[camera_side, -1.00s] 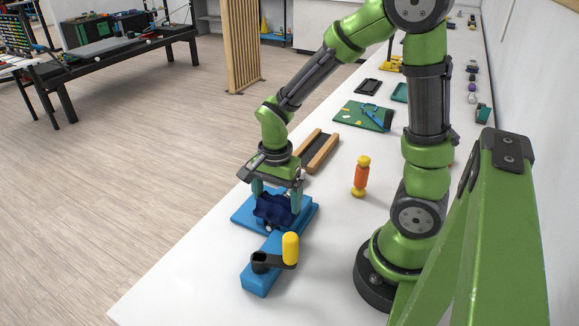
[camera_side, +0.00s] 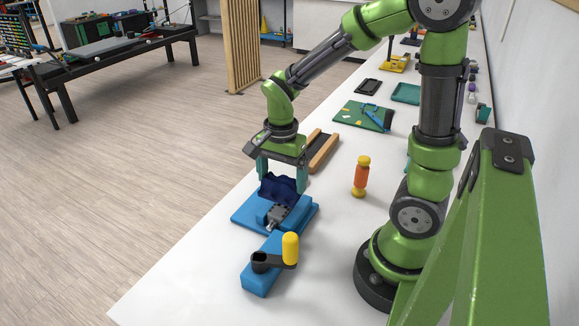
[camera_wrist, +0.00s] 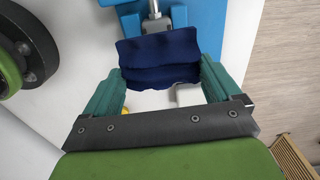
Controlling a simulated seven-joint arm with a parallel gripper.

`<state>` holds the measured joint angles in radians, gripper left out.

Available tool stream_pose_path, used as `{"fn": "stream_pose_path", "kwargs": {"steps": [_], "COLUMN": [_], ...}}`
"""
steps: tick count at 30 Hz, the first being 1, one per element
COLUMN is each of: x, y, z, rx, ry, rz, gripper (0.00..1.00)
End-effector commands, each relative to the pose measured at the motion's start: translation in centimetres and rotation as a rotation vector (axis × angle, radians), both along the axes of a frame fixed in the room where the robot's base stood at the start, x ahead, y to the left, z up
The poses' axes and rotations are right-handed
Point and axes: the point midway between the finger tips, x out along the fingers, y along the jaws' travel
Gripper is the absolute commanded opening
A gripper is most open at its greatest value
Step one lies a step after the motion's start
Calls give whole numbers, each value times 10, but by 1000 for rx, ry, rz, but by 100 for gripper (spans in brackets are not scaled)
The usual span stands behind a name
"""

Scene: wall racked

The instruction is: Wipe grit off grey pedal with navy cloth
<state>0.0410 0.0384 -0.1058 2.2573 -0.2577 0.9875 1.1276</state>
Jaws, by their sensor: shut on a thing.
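My gripper (camera_side: 281,180) is shut on the navy cloth (camera_side: 281,189), which hangs bunched between the teal fingers. The cloth also fills the space between the fingers in the wrist view (camera_wrist: 160,62). The grey pedal (camera_side: 278,213) is on a blue base (camera_side: 250,214), just below and in front of the cloth. A small gap seems to separate cloth and pedal, but I cannot be sure. The pedal is mostly hidden by the cloth in the wrist view. Grit on it is too small to make out.
A blue block (camera_side: 262,281) with a black crank and yellow handle (camera_side: 290,247) stands in front of the base. An orange and yellow spindle (camera_side: 361,178) stands to the right. A wood-railed tray (camera_side: 322,152) lies behind. White table is clear at the front.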

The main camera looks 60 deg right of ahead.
Motion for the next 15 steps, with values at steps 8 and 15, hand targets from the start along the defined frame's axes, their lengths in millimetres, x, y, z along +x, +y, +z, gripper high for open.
{"fn": "stream_pose_path", "kwargs": {"steps": [8,15], "x": [1,0], "y": [0,0], "z": [26,41], "rx": [0,0], "ry": [-3,-1], "rz": [0,1], "gripper": [52,52]}}
